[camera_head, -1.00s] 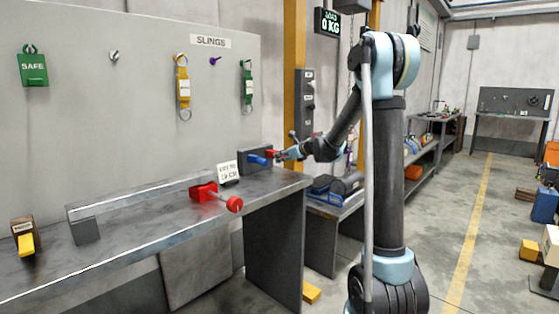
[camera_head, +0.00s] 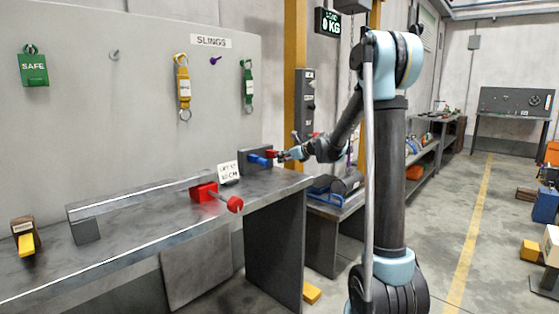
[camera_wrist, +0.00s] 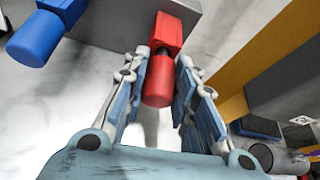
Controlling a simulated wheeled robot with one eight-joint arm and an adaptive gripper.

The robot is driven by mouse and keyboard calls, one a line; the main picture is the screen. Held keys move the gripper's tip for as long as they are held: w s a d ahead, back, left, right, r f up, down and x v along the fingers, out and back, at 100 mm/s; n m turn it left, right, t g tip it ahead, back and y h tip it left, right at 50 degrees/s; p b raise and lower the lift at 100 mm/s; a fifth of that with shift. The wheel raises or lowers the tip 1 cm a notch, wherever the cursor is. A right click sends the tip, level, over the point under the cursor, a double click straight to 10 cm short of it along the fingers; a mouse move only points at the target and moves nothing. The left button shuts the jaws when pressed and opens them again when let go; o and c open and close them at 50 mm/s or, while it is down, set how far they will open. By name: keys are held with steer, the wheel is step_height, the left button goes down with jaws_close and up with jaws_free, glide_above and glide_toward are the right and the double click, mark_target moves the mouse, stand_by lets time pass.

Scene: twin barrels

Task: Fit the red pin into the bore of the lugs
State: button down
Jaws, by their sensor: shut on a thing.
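The red pin (camera_wrist: 159,80) has a blocky rear part and a rounded near end, with a dark band between. In the head view the red pin (camera_head: 271,154) is small, at the grey block on the bench's far end. My gripper (camera_wrist: 160,88) has a finger on each side of the pin's near end and is shut on it. In the head view my gripper (camera_head: 281,155) reaches the pin from the right. The pin's far end meets the grey block. I cannot make out the lugs or their bore in either view.
A blue pin (camera_wrist: 38,38) sits close on the left in the same grey block (camera_wrist: 105,22). A red bracket (camera_head: 204,192) with a rod and round knob (camera_head: 235,204) stands on the bench (camera_head: 160,240). A small sign (camera_head: 228,172) stands behind it. A yellow post (camera_head: 295,70) rises beside my arm.

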steer(key=shift+s+d, duration=0.15)
steer(key=shift+d, duration=0.05)
steer(key=shift+s+d+f, duration=0.15)
steer(key=shift+s+d, duration=0.95)
steer(key=shift+d, duration=0.25)
steer(key=shift+s+d+f, duration=0.15)
steer(key=shift+s+d, duration=0.9)
steer(key=shift+d, duration=0.35)
steer(key=shift+s+d+f, duration=0.15)
steer(key=shift+s+d, duration=0.95)
steer(key=shift+d, duration=0.25)
